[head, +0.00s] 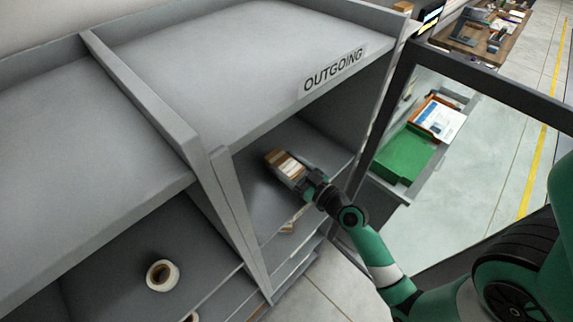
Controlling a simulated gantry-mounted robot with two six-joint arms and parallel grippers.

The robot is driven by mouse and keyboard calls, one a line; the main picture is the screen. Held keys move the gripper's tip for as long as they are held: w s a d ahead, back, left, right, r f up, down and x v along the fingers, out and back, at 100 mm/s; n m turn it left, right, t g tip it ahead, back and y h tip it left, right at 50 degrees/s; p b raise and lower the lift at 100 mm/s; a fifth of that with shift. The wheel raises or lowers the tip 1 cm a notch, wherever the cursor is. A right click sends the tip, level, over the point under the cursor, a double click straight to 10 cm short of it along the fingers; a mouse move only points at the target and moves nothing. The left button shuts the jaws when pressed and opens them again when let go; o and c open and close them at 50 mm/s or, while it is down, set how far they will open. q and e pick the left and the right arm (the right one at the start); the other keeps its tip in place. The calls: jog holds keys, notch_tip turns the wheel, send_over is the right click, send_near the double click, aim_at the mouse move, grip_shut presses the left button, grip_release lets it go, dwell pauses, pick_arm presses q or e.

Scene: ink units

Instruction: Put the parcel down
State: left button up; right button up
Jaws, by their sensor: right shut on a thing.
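The parcel (284,164) is a small brown box with a whitish label or band on it. It is inside the grey shelf compartment under the "OUTGOING" sign (333,70). My right gripper (305,183) is shut on the parcel's near end, reaching in from the lower right. I cannot tell whether the parcel touches the shelf floor (257,201) or is just above it. My left gripper is not in view.
A grey upright divider (232,215) stands left of the compartment. A tape roll (162,275) lies on the shelf at lower left. A dark frame (480,88) stands to the right, with a green tray (405,153) beyond it. Another small brown item (288,227) shows lower down.

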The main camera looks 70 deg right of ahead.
jog(key=shift+f, duration=0.1)
jog(key=o, duration=1.5)
jog(key=shift+s, duration=0.15)
jog(key=b+v, duration=0.5)
jog(key=v, duration=0.6)
jog(key=shift+s+a, duration=0.15)
jog(key=shift+s, duration=0.2)
